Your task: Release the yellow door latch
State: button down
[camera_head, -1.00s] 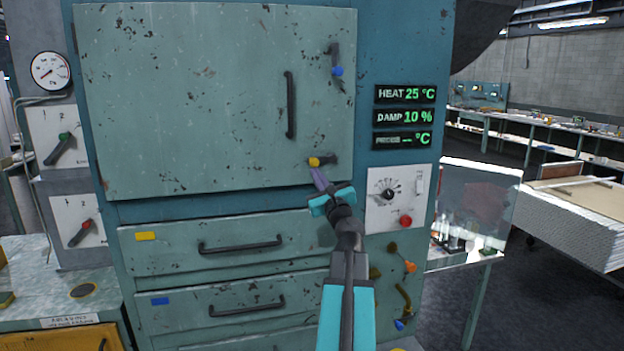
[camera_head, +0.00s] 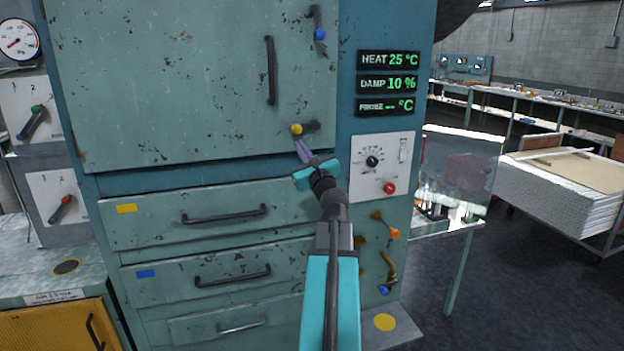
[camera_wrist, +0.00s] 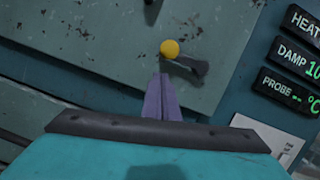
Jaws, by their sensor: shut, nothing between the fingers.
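The yellow door latch (camera_head: 297,129) is at the lower right corner of the large grey-green door (camera_head: 180,80). Its yellow knob is at the left end of a dark lever that runs to the right. In the wrist view the yellow knob (camera_wrist: 169,48) is just above my fingertips, with its lever slanting down to the right. My gripper (camera_head: 301,144) is shut and empty, its purple fingers pointing up just below the knob. In the wrist view my gripper's fingertips (camera_wrist: 161,77) look close to the knob; I cannot tell whether they touch.
A blue-knobbed latch (camera_head: 319,34) sits at the door's upper right, and a dark door handle (camera_head: 271,70) is left of it. Drawers with handles (camera_head: 225,215) lie below the door. A panel with a dial and red button (camera_head: 389,188) is right of my gripper.

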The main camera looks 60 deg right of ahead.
jog(key=s+a+f+b, duration=0.4)
jog(key=s+b, duration=0.1)
jog(key=s, duration=0.1)
jog(key=shift+a+f, duration=0.15)
jog(key=shift+f, duration=0.05)
jog(key=b+v, duration=0.2)
jog(key=b, duration=0.3)
jog(key=shift+b, duration=0.4)
jog(key=shift+s+r+b, duration=0.1)
jog(key=shift+b, duration=0.3)
dwell(0.6)
